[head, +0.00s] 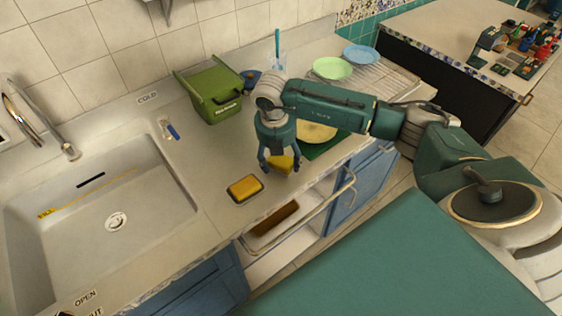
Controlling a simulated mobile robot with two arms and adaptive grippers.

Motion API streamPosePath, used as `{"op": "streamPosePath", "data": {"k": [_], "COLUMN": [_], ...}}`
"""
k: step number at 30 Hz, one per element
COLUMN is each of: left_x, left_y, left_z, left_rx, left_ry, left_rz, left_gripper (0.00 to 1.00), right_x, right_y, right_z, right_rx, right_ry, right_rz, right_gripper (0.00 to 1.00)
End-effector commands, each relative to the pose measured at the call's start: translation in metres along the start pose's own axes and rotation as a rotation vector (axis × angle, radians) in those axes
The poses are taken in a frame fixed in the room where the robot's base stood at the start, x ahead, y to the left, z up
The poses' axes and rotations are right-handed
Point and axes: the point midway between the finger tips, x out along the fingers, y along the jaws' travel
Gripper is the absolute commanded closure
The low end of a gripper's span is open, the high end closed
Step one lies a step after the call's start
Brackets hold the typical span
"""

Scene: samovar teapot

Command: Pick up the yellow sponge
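My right gripper (280,168) is over the counter near its front edge, pointing down. A yellow sponge (283,163) sits between its two fingers, which appear closed on its sides. It seems to be a little above the counter, though the exact gap is hard to tell. A second yellow-orange block (244,188) with a dark border lies flat on the counter, to the left of the gripper and apart from it. My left gripper is not in view.
A sink (115,225) fills the left side. A green bin (212,92) stands behind. A yellow plate (311,131) on a green mat lies behind my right arm. An open drawer (290,238) is below the counter. Green (332,68) and blue (361,55) plates are farther back.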

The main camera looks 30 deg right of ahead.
Motion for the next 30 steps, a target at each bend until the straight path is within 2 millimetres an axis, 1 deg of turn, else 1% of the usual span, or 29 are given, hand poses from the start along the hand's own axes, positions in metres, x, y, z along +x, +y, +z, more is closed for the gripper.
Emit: {"op": "streamPosePath", "data": {"k": [1,4,8,9,15,20,23,26,29,30], "left_x": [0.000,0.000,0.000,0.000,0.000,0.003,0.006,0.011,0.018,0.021], "left_y": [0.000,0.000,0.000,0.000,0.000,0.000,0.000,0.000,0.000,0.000], "left_z": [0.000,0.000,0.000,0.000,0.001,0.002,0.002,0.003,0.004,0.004], "left_rx": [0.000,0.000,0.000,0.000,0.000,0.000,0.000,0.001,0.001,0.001], "left_ry": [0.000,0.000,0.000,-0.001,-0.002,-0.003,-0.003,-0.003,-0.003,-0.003], "left_rz": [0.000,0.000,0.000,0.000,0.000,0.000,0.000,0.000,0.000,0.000], "left_gripper": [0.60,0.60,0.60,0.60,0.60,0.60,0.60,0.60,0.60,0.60], "right_x": [0.000,0.000,0.000,-0.001,-0.001,-0.009,-0.020,-0.038,-0.064,-0.076], "right_y": [0.000,0.000,0.000,0.000,0.000,0.001,0.001,0.002,0.002,0.003], "right_z": [0.000,0.000,0.000,0.000,0.001,0.002,0.004,0.007,0.011,0.012], "right_rx": [0.000,0.000,0.000,0.000,0.000,0.001,0.000,0.000,0.000,0.000], "right_ry": [0.000,0.000,0.000,0.000,-0.001,-0.002,-0.002,-0.003,-0.004,-0.003], "right_rz": [0.000,0.000,0.000,0.000,0.001,0.002,0.004,0.007,0.009,0.009], "right_gripper": [0.49,0.69,0.69,0.73,0.73,0.73,0.73,0.73,0.73,0.73]}}
